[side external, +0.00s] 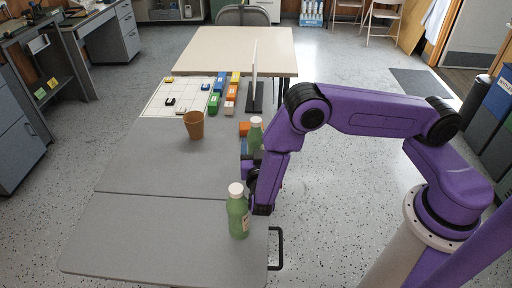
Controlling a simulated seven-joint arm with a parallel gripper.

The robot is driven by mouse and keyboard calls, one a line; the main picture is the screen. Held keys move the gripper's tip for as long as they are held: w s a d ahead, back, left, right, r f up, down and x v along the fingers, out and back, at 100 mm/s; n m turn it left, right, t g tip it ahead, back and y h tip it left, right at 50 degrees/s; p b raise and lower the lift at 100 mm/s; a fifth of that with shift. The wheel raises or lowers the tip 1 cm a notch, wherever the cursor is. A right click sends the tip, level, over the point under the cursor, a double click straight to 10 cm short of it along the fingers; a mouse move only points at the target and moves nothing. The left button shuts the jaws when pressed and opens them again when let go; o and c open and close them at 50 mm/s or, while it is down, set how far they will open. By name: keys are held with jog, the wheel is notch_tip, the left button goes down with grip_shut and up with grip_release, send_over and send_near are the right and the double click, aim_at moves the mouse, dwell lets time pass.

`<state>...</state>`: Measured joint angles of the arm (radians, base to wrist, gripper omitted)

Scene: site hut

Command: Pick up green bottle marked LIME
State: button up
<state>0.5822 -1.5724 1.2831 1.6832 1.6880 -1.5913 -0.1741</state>
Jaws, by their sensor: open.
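Two green bottles with white caps stand upright on the grey table. The near green bottle (238,216) is at the front right of the table and has a pale label, too small to read. The far green bottle (255,136) stands further back by the right edge, its lower part hidden behind my arm and other things; I cannot tell which is marked LIME. My gripper (251,177) is open, low over the table's right edge between the two bottles. It is dark and partly hidden by my wrist, and I see nothing held in it.
A brown cup (194,125) stands mid-table. Behind it lie a white grid sheet (160,101) with small blocks, a row of coloured blocks (214,102) and an upright thin panel (254,75). An orange block (244,129) is near the far bottle. The front left tabletop is clear.

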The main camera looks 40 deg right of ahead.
aim_at(257, 129)
jog(key=x, duration=0.6)
jog(key=shift+w+d, duration=0.15)
jog(key=shift+r+x, duration=0.1)
jog(key=shift+x, duration=1.2)
jog(key=shift+r+x, duration=0.15)
jog(key=shift+x, duration=1.15)
grip_shut()
